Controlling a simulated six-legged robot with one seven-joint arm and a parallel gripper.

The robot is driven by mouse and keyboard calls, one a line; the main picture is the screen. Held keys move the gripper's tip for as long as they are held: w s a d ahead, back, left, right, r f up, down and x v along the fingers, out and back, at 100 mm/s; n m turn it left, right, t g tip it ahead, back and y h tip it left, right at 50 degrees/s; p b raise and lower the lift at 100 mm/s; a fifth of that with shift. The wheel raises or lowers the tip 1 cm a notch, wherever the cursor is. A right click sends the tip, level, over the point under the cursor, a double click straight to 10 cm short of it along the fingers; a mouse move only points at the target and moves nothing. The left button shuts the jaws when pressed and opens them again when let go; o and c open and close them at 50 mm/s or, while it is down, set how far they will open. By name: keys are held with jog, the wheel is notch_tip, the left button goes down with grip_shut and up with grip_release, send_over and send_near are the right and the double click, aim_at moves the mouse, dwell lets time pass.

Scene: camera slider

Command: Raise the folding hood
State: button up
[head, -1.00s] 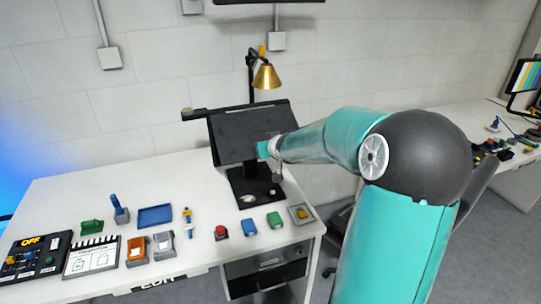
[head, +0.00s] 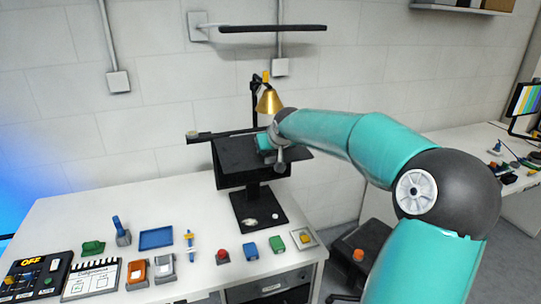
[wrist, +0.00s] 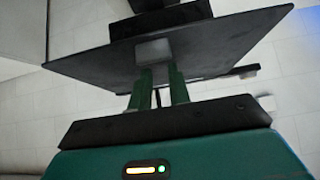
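The folding hood (head: 235,152) is a black panel on a black stand on the white desk. In the head view its top panel lies tilted near level above a darker front face. In the wrist view the flat black panel (wrist: 215,55) spans the upper middle, with a small grey block (wrist: 153,51) on it. My gripper (wrist: 162,72) has two green fingers, parallel with a gap between them, their tips at the panel beside the block. Nothing shows between the fingers; whether the tips touch is unclear. In the head view the fingers are hidden at the hood's right part.
A brass lamp (head: 268,101) stands close behind the hood. The white desk (head: 70,215) carries a blue tray (head: 156,239), a red button (head: 222,257) and several small devices along its front. A dark wall bar (head: 272,29) hangs above.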

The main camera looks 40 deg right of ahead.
jog(key=o, duration=0.8)
jog(key=shift+s+f, duration=0.1)
jog(key=shift+s, duration=0.1)
jog(key=shift+v, duration=6.9)
